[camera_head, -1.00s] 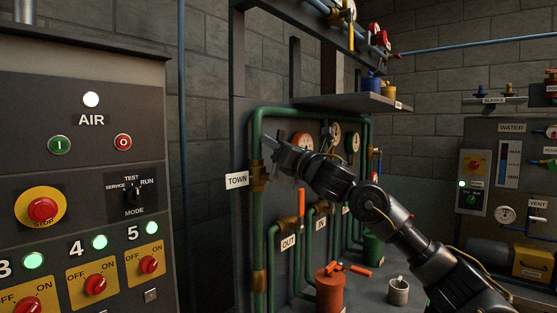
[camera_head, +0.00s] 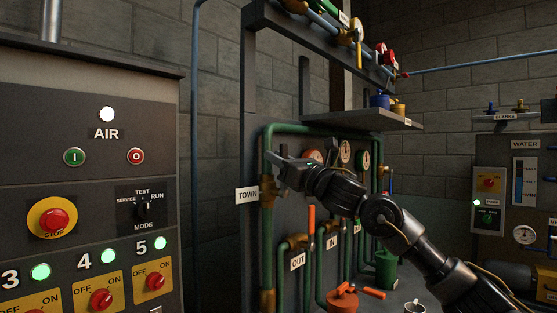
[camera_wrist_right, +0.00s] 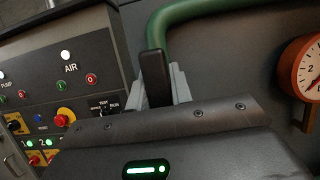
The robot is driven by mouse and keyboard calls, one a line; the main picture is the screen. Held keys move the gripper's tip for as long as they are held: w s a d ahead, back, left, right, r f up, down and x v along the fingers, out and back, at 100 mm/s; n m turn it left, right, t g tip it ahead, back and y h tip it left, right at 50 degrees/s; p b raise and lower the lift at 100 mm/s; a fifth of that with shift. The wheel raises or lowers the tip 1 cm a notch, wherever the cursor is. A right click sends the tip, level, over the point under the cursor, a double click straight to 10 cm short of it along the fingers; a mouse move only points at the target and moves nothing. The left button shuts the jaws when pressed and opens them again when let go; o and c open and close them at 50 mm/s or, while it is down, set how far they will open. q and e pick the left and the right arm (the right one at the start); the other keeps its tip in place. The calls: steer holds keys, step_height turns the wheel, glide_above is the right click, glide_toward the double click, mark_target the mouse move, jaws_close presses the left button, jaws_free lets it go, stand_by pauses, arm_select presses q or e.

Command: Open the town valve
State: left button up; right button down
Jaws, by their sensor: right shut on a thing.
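The town valve (camera_head: 267,191) has a brass body on the green vertical pipe, beside the white TOWN label (camera_head: 247,196). My right gripper (camera_head: 272,165) is at the pipe, just above the brass body. In the right wrist view a black, upright handle (camera_wrist_right: 155,78) stands between its grey fingers, and the gripper is shut on it. Where the handle joins the valve is hidden behind the gripper. My left gripper is not in view.
A control panel (camera_head: 85,175) with lit buttons and switches stands at the left. Gauges (camera_head: 345,152) and an orange lever (camera_head: 311,219) above the OUT label are right of the valve. A shelf (camera_head: 365,118) with canisters juts out above my right arm.

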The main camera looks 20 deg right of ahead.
steer(key=c, duration=1.6)
jaws_free()
steer(key=shift+a+f, duration=0.1)
steer(key=shift+f, duration=0.1)
steer(key=o, duration=0.4)
steer(key=shift+r, duration=0.1)
steer(key=shift+c, duration=0.2)
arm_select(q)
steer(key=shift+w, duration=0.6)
arm_select(e)
steer(key=shift+s+d, duration=0.2)
steer(key=shift+s, duration=0.05)
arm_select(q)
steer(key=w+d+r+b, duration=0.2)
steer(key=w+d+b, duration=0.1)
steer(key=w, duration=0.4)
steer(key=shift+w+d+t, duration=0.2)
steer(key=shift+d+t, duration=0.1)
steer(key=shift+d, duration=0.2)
arm_select(e)
steer(key=v, duration=1)
steer(key=shift+s, duration=0.15)
